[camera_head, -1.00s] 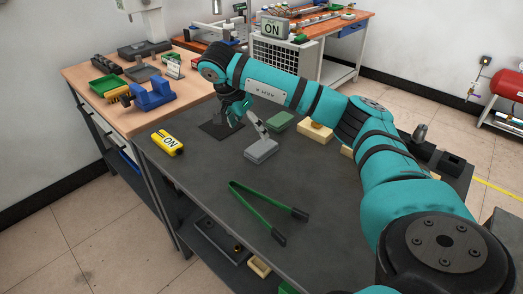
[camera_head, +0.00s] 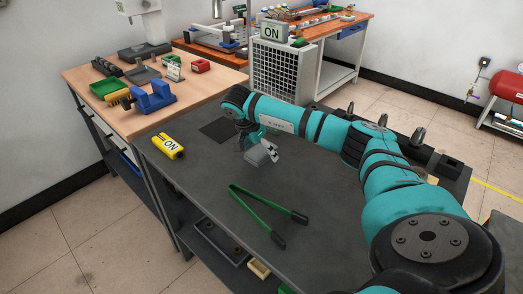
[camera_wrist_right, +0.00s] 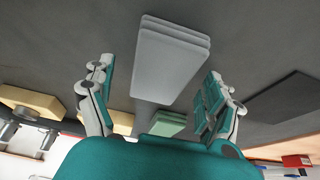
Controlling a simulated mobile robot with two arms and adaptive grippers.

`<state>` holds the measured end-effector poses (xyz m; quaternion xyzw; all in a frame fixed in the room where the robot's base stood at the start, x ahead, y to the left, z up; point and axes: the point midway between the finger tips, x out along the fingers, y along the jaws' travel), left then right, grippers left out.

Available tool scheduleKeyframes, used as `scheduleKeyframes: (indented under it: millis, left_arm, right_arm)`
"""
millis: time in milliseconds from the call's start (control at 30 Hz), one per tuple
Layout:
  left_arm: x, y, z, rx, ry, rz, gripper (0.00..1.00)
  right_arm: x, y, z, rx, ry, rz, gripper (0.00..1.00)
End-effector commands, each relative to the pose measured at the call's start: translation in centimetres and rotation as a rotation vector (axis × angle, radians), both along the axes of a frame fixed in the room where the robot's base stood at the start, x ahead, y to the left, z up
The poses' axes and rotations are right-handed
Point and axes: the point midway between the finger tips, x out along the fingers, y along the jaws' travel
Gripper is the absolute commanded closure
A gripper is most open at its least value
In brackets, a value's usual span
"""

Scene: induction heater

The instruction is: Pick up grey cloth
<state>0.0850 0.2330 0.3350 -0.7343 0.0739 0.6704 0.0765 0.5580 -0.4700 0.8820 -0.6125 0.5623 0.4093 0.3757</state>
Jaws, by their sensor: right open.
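The grey cloth (camera_head: 258,158) is a light grey, folded flat stack on the dark table, partly covered by my right gripper in the head view. It also shows in the right wrist view (camera_wrist_right: 172,58), lying between and beyond the fingers. My right gripper (camera_head: 262,145) is over the cloth, pointing down. In the right wrist view, the right gripper (camera_wrist_right: 160,78) is open, with one finger on each side of the cloth and visible gaps. My left gripper is not in view.
A green folded cloth (camera_wrist_right: 168,124) lies close to the grey one. A wooden bench (camera_head: 200,85) adjoins at the back left. Table front left is clear.

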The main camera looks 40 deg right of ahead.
Motion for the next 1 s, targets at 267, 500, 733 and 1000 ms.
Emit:
scheduleKeyframes:
  millis: [267,500,733,1000]
  left_arm:
    - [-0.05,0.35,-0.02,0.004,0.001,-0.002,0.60]
    - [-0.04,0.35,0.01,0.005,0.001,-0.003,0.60]
    - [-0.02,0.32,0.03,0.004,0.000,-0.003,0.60]
    - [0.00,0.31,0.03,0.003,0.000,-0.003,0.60]
  right_arm:
    - [0.01,0.03,0.00,0.000,0.000,0.000,0.13]
    - [0.00,0.02,-0.28,0.001,0.000,0.000,0.13]
    - [-0.01,0.02,-0.45,0.001,0.001,0.000,0.13]
    - [-0.02,0.02,-0.45,0.000,0.001,0.000,0.28]
